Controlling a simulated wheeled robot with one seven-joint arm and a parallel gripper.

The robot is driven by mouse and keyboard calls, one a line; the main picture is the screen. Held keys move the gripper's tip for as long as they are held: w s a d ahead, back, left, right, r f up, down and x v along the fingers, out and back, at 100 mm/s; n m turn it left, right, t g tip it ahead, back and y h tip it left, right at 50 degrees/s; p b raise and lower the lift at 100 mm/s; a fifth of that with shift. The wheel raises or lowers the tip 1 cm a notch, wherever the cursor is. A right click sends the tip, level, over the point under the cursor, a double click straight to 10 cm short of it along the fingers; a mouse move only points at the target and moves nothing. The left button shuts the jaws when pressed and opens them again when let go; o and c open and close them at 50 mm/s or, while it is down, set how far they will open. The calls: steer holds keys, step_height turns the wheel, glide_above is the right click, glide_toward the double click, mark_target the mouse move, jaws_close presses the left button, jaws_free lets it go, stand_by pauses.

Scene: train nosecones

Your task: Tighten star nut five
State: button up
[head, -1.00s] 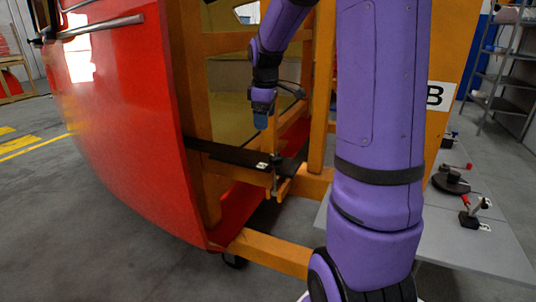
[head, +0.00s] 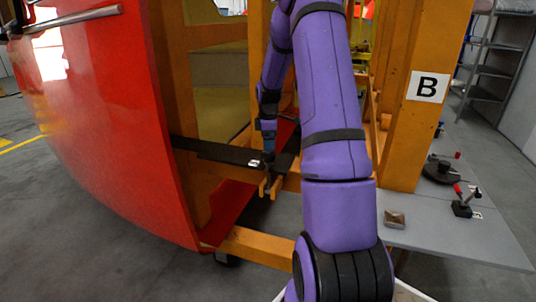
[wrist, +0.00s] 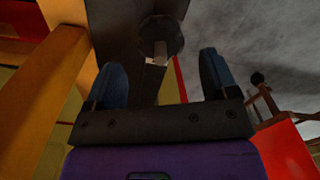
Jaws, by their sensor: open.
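A dark round star nut (wrist: 161,38) shows in the wrist view, just beyond the fingertips and roughly centred between them. A small white label (wrist: 156,61) shows by it. In the head view the black bar (head: 215,150) carries a white label (head: 255,163), with a slotted orange bracket (head: 268,184) at its end. My gripper (head: 268,148) is at that end of the bar, beside the label. In the wrist view my gripper (wrist: 162,82) is open, blue fingers apart, with nothing between them. The nut is hidden or too small to make out in the head view.
The red nosecone shell (head: 110,110) curves along the left. Orange frame beams (head: 262,248) surround the bar, with an upright post marked B (head: 427,87) at right. A grey table (head: 440,235) holds a metal block (head: 395,218) and clamps (head: 463,207).

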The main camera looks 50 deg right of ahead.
mark_target(268, 158)
steer(key=shift+f, duration=2.65)
steer(key=shift+c, duration=0.5)
steer(key=c, duration=0.8)
